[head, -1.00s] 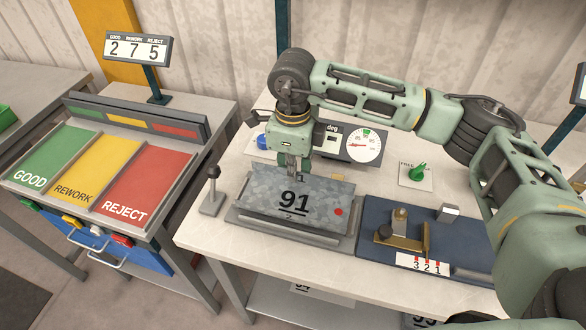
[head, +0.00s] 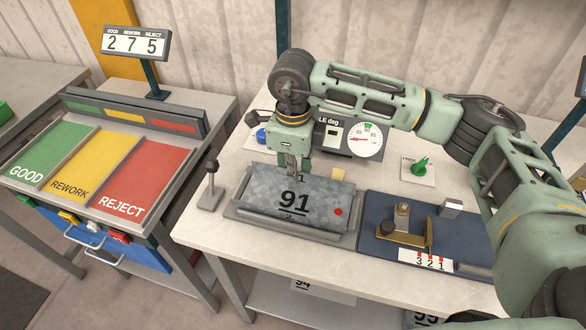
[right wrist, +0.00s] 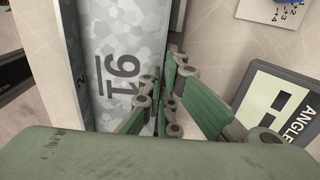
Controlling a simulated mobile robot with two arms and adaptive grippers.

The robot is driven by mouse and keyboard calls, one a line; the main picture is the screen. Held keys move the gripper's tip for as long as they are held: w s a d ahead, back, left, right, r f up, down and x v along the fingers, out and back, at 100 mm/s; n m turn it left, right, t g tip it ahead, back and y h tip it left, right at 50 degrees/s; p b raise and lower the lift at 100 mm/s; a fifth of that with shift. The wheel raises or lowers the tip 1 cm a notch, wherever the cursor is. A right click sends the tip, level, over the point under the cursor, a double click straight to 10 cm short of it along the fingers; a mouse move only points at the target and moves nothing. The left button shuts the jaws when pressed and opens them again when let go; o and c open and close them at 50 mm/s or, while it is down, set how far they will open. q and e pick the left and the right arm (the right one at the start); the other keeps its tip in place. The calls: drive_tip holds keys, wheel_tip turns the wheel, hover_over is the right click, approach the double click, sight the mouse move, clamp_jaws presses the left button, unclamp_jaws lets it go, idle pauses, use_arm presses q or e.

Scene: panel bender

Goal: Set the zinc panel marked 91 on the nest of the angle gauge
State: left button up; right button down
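The zinc panel (head: 318,212) marked 91 is a mottled grey sheet with a red dot. In the head view it lies face up on a grey holder with a raised front bar (head: 290,232). The angle gauge, with its dial display (head: 362,140), stands just behind. My right gripper (head: 294,172) points down at the panel's back edge, its fingers appearing spread. In the right wrist view the panel (right wrist: 122,55) is beside the right gripper (right wrist: 168,82). Contact at the fingertips is hard to tell. My left gripper is out of view.
A black-knobbed lever (head: 211,185) stands left of the holder. A blue fixture (head: 385,245) with brass parts is close on the right. Further left is a sorting table with GOOD, REWORK and REJECT lanes (head: 135,180). Bare tabletop (head: 205,235) shows along the front left.

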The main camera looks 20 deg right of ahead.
drive_tip(key=shift+f, duration=0.1)
drive_tip(key=c, duration=1.9)
unclamp_jaws()
drive_tip(key=shift+o, duration=0.2)
wheel_tip(320, 180, up, 12)
